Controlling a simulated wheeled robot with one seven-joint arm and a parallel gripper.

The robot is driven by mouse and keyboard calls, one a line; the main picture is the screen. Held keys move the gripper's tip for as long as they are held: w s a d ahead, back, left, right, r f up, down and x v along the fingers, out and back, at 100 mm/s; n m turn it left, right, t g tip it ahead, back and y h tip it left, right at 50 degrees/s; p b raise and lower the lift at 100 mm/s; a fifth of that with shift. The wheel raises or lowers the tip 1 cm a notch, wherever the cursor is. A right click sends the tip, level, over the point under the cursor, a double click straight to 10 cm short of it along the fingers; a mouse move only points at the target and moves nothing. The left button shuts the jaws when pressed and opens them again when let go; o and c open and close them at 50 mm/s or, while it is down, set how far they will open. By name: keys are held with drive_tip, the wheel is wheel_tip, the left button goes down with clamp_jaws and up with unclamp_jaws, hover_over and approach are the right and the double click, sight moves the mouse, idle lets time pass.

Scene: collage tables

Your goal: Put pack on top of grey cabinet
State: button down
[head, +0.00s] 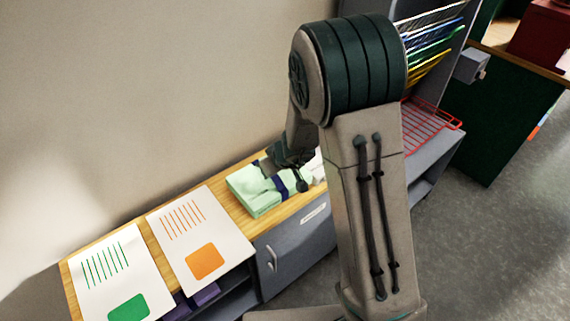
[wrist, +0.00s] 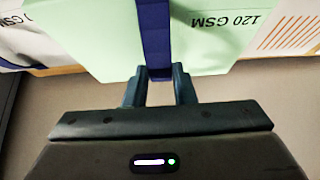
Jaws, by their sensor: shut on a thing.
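The pack (head: 253,193) is pale green with a dark blue band. It is on or just above the wooden top of a grey cabinet with a handled, labelled door (head: 290,245); I cannot tell whether it touches. In the wrist view the pack (wrist: 95,35) fills the upper middle and carries the print "120 GSM". My gripper (wrist: 159,78) is shut on it at the blue band, one finger on each side. In the head view my arm hides part of the pack's right side.
Two white sheets, one with green marks (head: 115,270) and one with orange marks (head: 202,237), lie left of the pack. A white item (head: 319,165) is close on its right. A red wire rack (head: 432,125) and a coloured sloping rack stand farther right, behind my arm.

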drive_tip(key=shift+w+a+f, duration=0.15)
drive_tip(key=shift+a+f, duration=0.05)
drive_tip(key=shift+a, duration=0.1)
drive_tip(key=shift+f, duration=1.9)
drive_tip(key=shift+f+b, duration=0.2)
drive_tip(key=shift+b, duration=0.35)
drive_tip(key=c, duration=1.2)
unclamp_jaws()
drive_tip(key=shift+r, duration=0.15)
